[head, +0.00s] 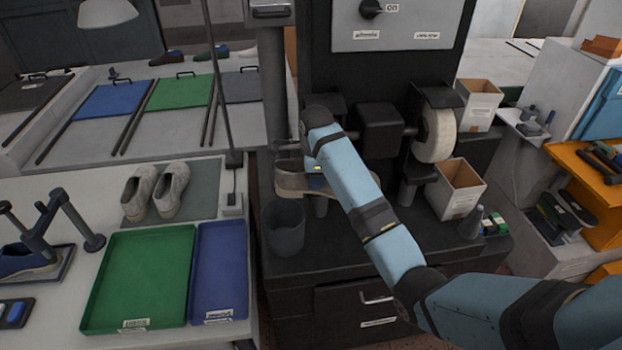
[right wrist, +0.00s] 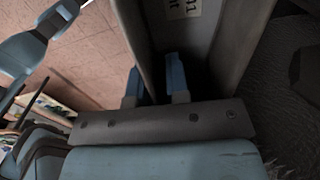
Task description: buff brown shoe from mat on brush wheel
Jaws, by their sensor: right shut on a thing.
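My right arm reaches across the front of the dark buffing machine. My right gripper (head: 312,166) is shut on a grey-brown shoe (head: 289,181) at the machine's left side, above a dark bin. The arm hides part of the shoe, and the left-hand wheel cannot be made out behind it. In the right wrist view, the blue fingers (right wrist: 154,88) stand against a greyish surface, with a dark rough area to the right. A pale pair of shoes (head: 156,192) lies on the grey mat (head: 207,178) on the left table.
A pale wheel (head: 436,136) is on the machine's right side. A dark bin (head: 285,232) stands below the held shoe. Green (head: 140,272) and blue (head: 221,270) trays lie on the left table.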

